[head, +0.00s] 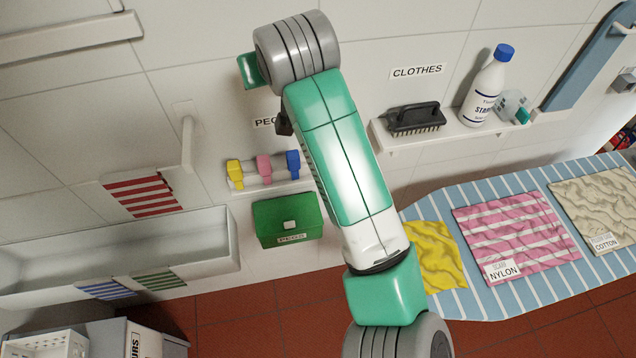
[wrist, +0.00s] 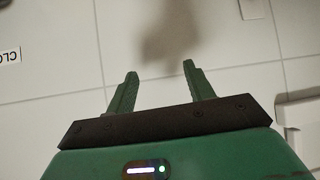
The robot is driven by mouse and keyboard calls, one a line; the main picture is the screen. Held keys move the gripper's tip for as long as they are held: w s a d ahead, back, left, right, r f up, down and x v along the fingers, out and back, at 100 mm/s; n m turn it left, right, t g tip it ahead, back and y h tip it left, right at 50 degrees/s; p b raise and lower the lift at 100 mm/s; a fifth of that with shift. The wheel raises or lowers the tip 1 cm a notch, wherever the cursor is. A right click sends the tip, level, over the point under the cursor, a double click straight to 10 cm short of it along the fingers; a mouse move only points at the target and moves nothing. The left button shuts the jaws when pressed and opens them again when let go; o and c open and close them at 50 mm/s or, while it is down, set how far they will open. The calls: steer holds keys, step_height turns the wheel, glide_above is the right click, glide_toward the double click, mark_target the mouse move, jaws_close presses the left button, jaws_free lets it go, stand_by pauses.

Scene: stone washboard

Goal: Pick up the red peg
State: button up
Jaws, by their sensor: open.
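In the head view, a yellow peg (head: 235,172), a pink peg (head: 264,169) and a blue peg (head: 293,163) sit in a row on a pale rail on the wall. No clearly red peg shows; the pink one is the closest in colour. My gripper (wrist: 158,88) is open in the wrist view, with nothing between its two green fingers. It faces bare white wall tiles. In the head view my arm hides most of the gripper, so its distance from the pegs cannot be told.
A green box (head: 287,222) hangs below the pegs. A shelf at right holds a brush (head: 415,119) and a white bottle (head: 485,87). Cloths lie on a striped board (head: 480,304) at lower right. A pale trough (head: 120,253) is at left.

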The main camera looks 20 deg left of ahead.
steer(key=w+d+f+m+g+h+b, duration=0.1)
steer(key=d+f+g+h+b, duration=0.1)
steer(key=d+f, duration=0.5)
steer(key=w+d+f+m+g+h+b, duration=0.1)
steer(key=w+d+f+g+h+b, duration=0.15)
steer(key=f, duration=0.85)
steer(key=shift+t, duration=0.35)
steer(key=b+x, duration=0.1)
steer(key=x, duration=0.2)
steer(key=a+b+x, duration=0.1)
steer(key=x, duration=0.3)
steer(key=shift+s+a+b, duration=0.1)
steer(key=shift+a+b, duration=0.05)
steer(key=shift+b, duration=0.2)
steer(key=c, duration=1)
